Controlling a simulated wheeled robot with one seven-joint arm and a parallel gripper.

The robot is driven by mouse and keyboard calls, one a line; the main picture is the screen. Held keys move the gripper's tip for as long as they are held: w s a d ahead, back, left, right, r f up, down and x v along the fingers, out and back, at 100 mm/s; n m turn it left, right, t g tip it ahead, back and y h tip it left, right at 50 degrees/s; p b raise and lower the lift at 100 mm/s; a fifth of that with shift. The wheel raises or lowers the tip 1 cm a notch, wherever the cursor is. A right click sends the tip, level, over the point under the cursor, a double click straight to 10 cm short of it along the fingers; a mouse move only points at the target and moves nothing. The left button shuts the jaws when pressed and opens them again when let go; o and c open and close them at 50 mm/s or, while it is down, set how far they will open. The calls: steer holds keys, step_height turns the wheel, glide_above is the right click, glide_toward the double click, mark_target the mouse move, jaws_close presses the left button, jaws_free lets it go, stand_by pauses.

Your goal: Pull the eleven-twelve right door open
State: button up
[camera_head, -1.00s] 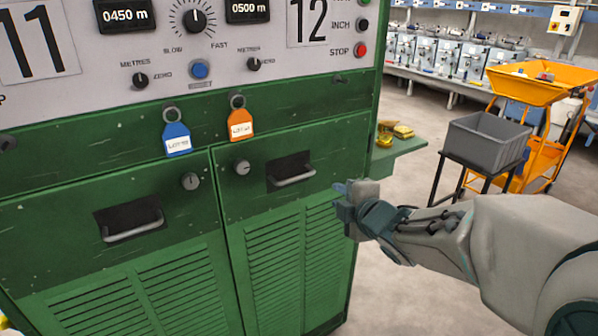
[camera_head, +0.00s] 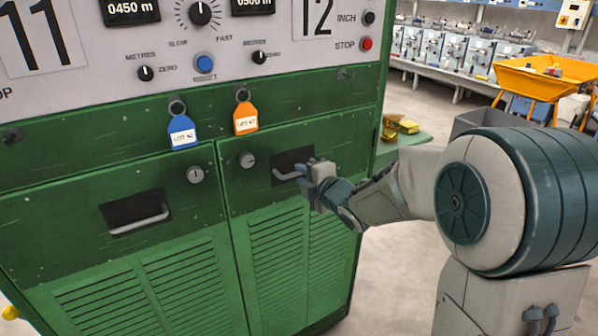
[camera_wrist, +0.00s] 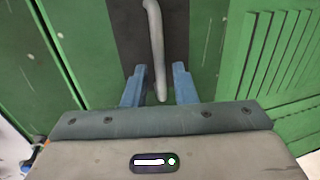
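The right door (camera_head: 285,225) of the green cabinet is under the number 12 and looks closed. Its grey bar handle (camera_head: 284,175) sits in a dark recess, and a round lock (camera_head: 247,160) is at its upper left. My gripper (camera_head: 303,172) is at the right end of this handle. In the wrist view the two blue fingers (camera_wrist: 160,86) are apart, with the end of the handle (camera_wrist: 156,45) between them. I cannot tell whether they touch the bar. The gripper hides the handle's right end in the head view.
The left door (camera_head: 120,240) has its own handle (camera_head: 138,220) and looks closed. A blue tag (camera_head: 182,131) and an orange tag (camera_head: 245,118) hang above the doors. A green side shelf (camera_head: 405,145) holds yellow items. An orange cart (camera_head: 540,82) stands behind my arm.

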steer(key=shift+x, duration=1.45)
